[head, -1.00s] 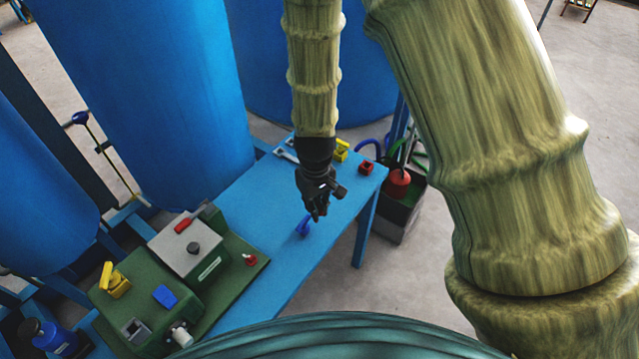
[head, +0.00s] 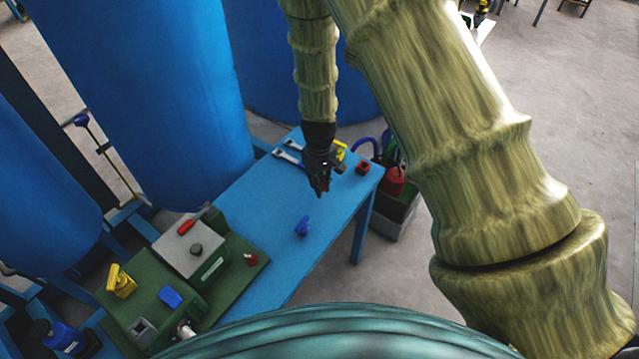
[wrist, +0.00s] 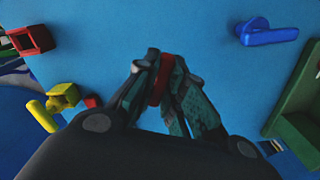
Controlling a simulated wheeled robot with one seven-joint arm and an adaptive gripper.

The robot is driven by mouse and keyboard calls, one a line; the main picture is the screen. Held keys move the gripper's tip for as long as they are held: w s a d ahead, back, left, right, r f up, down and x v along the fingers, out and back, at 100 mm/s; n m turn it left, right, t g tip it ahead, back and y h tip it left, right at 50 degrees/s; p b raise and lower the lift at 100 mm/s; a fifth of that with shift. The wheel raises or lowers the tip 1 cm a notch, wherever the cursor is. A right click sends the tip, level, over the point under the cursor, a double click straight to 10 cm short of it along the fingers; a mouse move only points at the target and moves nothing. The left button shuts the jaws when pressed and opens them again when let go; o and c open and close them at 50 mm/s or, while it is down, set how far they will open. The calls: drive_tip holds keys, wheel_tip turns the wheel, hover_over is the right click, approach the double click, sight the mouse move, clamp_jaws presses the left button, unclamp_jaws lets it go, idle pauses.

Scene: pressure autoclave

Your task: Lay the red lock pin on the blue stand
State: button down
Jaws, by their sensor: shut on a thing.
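My gripper (head: 320,191) is shut on the red lock pin, a small red piece that shows between the fingertips in the wrist view (wrist: 160,82). The blue stand (head: 268,218) is a long table-like bench with a flat blue top. My gripper is over its far half, pointing down. I cannot tell whether the pin touches the top.
A blue knobbed piece (head: 302,227) lies on the top, nearer than my gripper. A red block (head: 362,168) and yellow piece (wrist: 62,95) are at the far end. A green machine (head: 150,295) stands at the near left. The top between is clear.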

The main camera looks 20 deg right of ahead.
drive_tip(key=shift+f, duration=0.7)
drive_tip(key=shift+f, duration=0.1)
drive_tip(key=c, duration=1.5)
unclamp_jaws()
wheel_tip(320, 180, up, 12)
drive_tip(key=b, duration=0.2)
